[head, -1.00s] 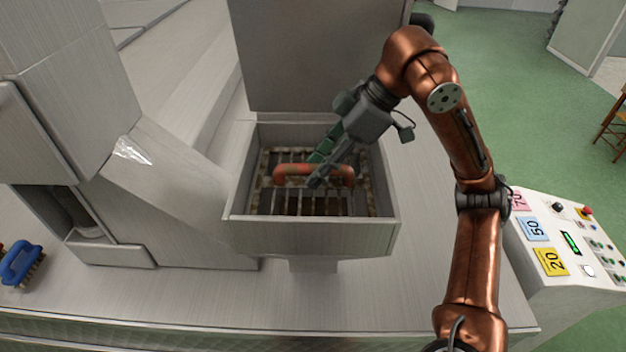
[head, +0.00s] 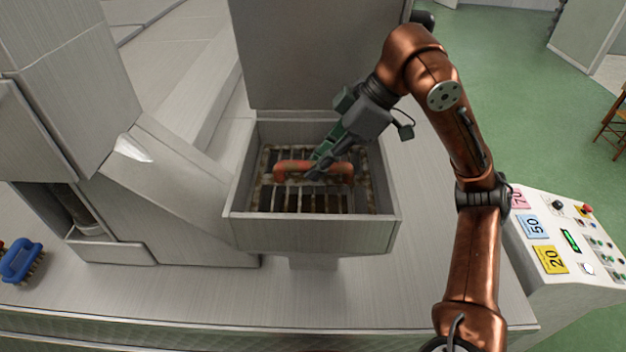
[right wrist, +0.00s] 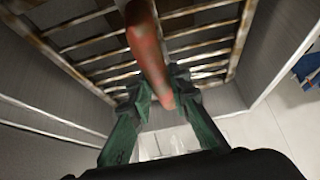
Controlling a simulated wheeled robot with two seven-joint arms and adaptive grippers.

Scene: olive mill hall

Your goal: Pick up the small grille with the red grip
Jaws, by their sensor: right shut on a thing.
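The small grille (head: 265,188) is a rusty, dirty metal grid. It lies inside an open metal box and has a worn red grip (head: 287,169) across its top. In the head view my right gripper (head: 318,168) reaches down into the box from the upper right and is shut on the red grip near its middle. The right wrist view shows the red grip (right wrist: 148,50) between the two green-grey fingers (right wrist: 157,95), with the grille bars (right wrist: 85,42) beyond. The fingers hide part of the grip. My left gripper is not in view.
The metal box (head: 312,232) has walls on all sides, with a tall panel (head: 315,55) behind it. A blue brush (head: 22,262) lies at the far left. A control panel (head: 572,245) with coloured number labels stands at the right. The bench front is clear.

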